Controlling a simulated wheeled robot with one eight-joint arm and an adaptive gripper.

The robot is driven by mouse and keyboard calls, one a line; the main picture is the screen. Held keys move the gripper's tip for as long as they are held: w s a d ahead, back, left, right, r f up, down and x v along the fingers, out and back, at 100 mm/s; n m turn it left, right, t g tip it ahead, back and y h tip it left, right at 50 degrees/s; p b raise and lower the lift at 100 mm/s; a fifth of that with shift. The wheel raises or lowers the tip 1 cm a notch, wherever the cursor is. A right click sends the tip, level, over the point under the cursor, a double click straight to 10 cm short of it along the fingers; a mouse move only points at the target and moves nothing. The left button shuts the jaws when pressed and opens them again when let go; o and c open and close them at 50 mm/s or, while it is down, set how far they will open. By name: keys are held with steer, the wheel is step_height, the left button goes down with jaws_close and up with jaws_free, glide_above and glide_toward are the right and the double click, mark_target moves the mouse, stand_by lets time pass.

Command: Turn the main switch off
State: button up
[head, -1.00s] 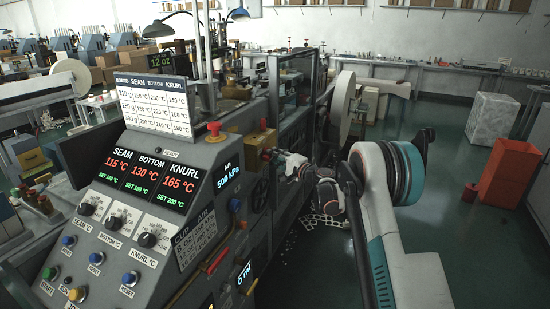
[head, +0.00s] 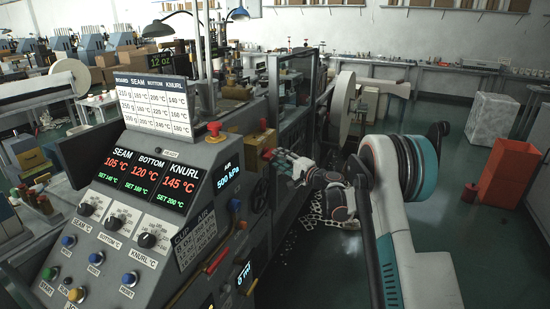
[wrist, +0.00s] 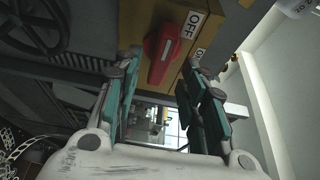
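The main switch is a red handle (wrist: 163,54) on a yellow-brown box (wrist: 140,17), seen close in the wrist view. A white OFF label (wrist: 193,24) sits beside the handle's upper end. I cannot tell for sure which setting the handle is on. My gripper (wrist: 163,64) is open, its fingers on either side of the handle with gaps visible. In the head view, the box (head: 259,142) is on the machine's side and my gripper (head: 277,157) is close against its front.
The control panel (head: 185,216) with knobs and buttons is left of my arm. Its red displays read 105, 120 and 145 °C. A black handwheel (wrist: 32,27) is beside the box.

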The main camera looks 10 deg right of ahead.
steer(key=v, duration=0.8)
steer(key=shift+s+a+r, duration=0.1)
steer(key=shift+a, duration=0.05)
steer(key=s+a+r+n+g+h, duration=0.25)
steer(key=s+a+r, duration=0.3)
steer(key=s, duration=0.45)
steer(key=s+a+r+n+g+h, duration=0.1)
steer(key=s+a+r+n+g, duration=0.35)
steer(key=s, duration=0.55)
steer(key=s+d+f+n+h, duration=0.1)
steer(key=s+h, duration=0.1)
steer(key=s, duration=0.8)
steer(key=s+d+f+n+h, duration=0.1)
steer(key=s+n+h, duration=0.1)
steer(key=s, duration=0.8)
steer(key=s+d+f+n+g+h, duration=0.1)
steer(key=s+d+f+h, duration=0.1)
steer(key=s, duration=0.8)
steer(key=shift+n, duration=0.3)
steer(key=shift+w+r, duration=0.1)
steer(key=shift+c, duration=0.2)
